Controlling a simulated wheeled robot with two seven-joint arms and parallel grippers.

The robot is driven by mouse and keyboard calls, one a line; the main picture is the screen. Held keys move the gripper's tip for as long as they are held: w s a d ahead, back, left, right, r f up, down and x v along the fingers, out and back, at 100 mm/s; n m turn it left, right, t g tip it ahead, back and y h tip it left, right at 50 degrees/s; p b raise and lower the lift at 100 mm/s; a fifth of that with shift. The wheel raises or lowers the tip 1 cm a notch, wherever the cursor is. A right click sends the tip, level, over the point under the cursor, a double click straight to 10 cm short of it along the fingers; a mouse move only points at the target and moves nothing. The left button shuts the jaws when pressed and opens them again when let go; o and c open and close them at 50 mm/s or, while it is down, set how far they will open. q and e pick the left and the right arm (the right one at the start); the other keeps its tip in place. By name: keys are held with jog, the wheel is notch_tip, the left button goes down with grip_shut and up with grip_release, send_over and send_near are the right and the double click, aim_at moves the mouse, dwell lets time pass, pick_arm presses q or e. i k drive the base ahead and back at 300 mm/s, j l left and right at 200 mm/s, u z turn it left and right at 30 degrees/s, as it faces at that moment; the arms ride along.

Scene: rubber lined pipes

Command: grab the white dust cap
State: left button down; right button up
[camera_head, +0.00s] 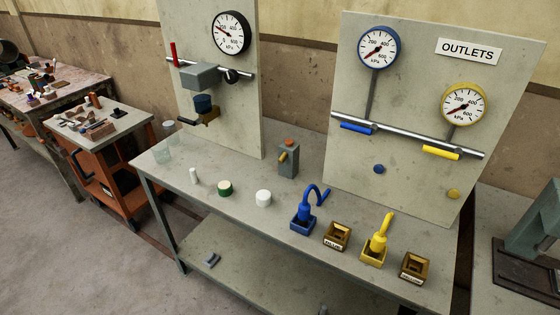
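A short, wide white cap (263,198) stands upright on the grey workbench (180,207), near the middle of its top. To its left is a green round piece with a pale top (225,188). Farther left is a small narrow white cylinder (194,176). Which of these white pieces is the dust cap is not labelled. Nothing touches the wide white cap. Neither of my grippers shows in the head view.
A grey block with an orange top (289,158) stands behind the cap. A blue hose fitting (304,213) in a tray, a yellow fitting (378,242) and brass-coloured boxes (337,236) are to the right. Clear glasses (162,152) stand at the left end. Gauge panels (400,185) rise behind.

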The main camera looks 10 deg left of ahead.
aim_at(264, 198)
jog(key=k+j+z, duration=0.3)
jog(key=k+j, duration=0.15)
jog(key=j, duration=0.15)
jog(key=k+j+z, duration=0.3)
jog(key=k+j, duration=0.15)
